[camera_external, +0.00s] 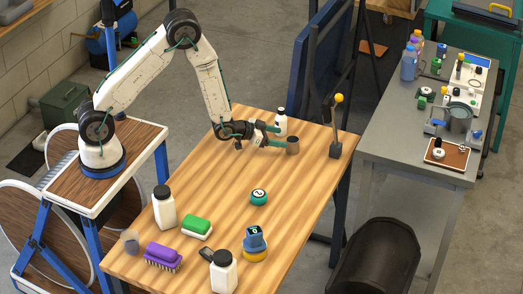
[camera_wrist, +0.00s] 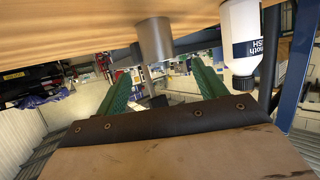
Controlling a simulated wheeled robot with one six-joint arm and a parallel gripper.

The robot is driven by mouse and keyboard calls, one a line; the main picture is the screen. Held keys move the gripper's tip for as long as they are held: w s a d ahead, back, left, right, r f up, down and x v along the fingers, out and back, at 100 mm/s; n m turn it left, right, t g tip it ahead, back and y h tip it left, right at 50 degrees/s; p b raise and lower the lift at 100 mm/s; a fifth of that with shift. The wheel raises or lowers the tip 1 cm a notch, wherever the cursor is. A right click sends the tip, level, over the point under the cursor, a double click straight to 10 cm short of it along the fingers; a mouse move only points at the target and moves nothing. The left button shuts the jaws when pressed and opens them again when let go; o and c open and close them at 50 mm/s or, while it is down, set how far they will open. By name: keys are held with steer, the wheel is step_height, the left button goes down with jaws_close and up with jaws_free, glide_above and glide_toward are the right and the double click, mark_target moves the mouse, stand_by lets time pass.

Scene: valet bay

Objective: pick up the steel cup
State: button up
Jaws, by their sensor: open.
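The steel cup (camera_external: 293,146) is a small plain grey cylinder standing upright near the far right end of the wooden table (camera_external: 215,200). My gripper (camera_external: 273,136) is low over the table just left of it, with its green fingers pointing toward it. The fingers are apart and empty. In the wrist view, where the table is at the top, the cup (camera_wrist: 154,38) appears between the two fingers of my gripper (camera_wrist: 163,75), near their tips. I cannot tell whether either finger touches the cup.
A white bottle (camera_external: 281,122) stands close behind my gripper; it also shows in the wrist view (camera_wrist: 241,38). A yellow-knobbed lever (camera_external: 336,130) stands right of the cup. A teal ball (camera_external: 259,197), brushes, bottles and a blue-and-yellow object (camera_external: 255,245) occupy the nearer table.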

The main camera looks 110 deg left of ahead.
mark_target(288, 140)
steer(key=x, duration=0.5)
steer(key=shift+f, duration=0.25)
steer(key=c, duration=1.1)
steer(key=shift+r, duration=0.15)
